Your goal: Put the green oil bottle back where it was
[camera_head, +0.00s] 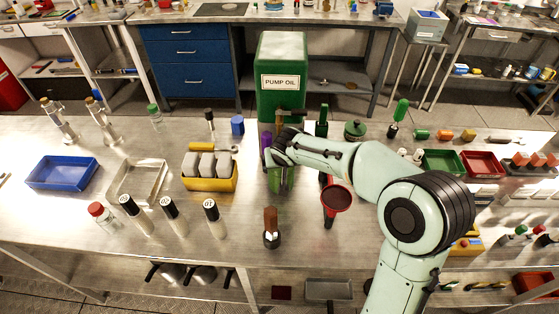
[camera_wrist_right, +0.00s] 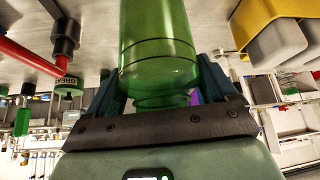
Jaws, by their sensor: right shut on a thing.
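My right gripper (camera_head: 279,163) reaches in from the right, in front of the green PUMP OIL tank (camera_head: 281,80). It is shut on the green oil bottle (camera_head: 284,181), which is mostly hidden by the gripper in the head view. In the right wrist view the translucent green bottle (camera_wrist_right: 155,38) sits between the two fingers of the gripper (camera_wrist_right: 165,85). I cannot tell whether its base touches the table. My left gripper is not in view.
Close by stand a yellow holder with grey blocks (camera_head: 209,171), a purple item (camera_head: 266,142), a red funnel (camera_head: 336,199), a brown-handled tool (camera_head: 271,228) and a dark green bottle (camera_head: 321,121). Bare table (camera_head: 300,242) shows at the front.

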